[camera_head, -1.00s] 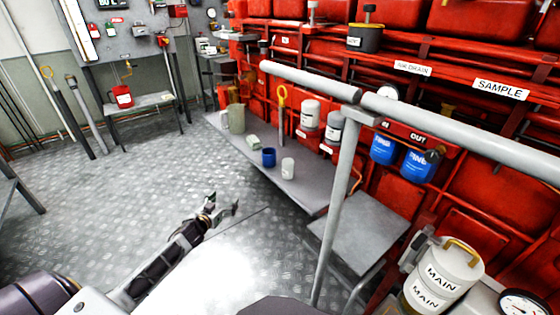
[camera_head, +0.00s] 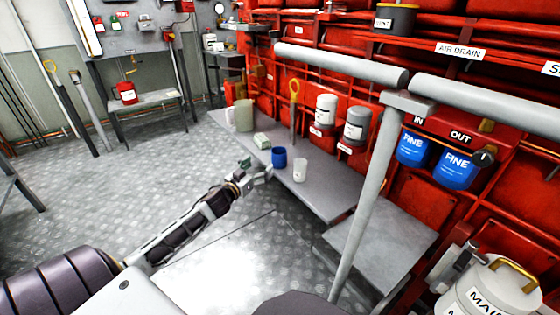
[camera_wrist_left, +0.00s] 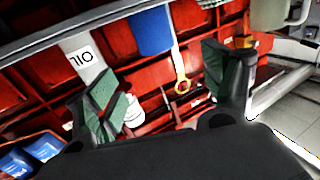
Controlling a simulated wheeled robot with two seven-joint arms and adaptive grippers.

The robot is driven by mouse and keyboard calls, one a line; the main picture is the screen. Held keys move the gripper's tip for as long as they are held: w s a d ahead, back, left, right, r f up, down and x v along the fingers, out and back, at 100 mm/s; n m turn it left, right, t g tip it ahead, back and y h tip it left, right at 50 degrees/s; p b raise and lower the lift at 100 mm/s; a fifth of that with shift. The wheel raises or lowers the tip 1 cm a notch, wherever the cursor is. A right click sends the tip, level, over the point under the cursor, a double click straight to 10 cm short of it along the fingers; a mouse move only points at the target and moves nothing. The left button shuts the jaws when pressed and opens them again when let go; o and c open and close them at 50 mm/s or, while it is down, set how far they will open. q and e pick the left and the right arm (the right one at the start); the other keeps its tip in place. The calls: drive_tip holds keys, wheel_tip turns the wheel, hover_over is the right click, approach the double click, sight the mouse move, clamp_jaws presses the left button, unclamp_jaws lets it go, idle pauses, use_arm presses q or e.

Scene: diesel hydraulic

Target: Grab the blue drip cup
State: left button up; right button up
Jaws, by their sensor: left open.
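The blue drip cup (camera_head: 279,157) stands upright on the grey bench (camera_head: 322,198) in the head view. It also shows at the top of the left wrist view (camera_wrist_left: 152,32). My left gripper (camera_head: 254,170) is just left of the cup in the head view, open and empty. In the left wrist view its green-padded fingers (camera_wrist_left: 166,88) are spread apart, with the cup beyond them and no contact visible. My right gripper is not in view.
A white cup (camera_head: 300,170) stands close to the right of the blue cup. A pale block (camera_head: 262,141) and a beige jug (camera_head: 243,115) stand to its left. A grey handrail post (camera_head: 365,205) rises to the right.

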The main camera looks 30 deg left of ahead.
sight(274, 154)
use_arm(q)
drive_tip(key=shift+w, duration=0.15)
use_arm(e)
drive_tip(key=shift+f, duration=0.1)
use_arm(q)
drive_tip(key=shift+w+b, duration=0.95)
drive_tip(key=shift+w, duration=1.75)
drive_tip(key=shift+w+b, duration=0.3)
drive_tip(key=shift+w, duration=1.15)
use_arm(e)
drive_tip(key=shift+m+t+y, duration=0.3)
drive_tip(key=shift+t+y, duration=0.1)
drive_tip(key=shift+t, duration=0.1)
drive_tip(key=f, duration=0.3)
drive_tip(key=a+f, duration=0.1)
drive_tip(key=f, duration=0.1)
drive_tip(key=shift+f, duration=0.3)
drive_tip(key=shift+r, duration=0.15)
use_arm(q)
drive_tip(key=shift+w, duration=0.1)
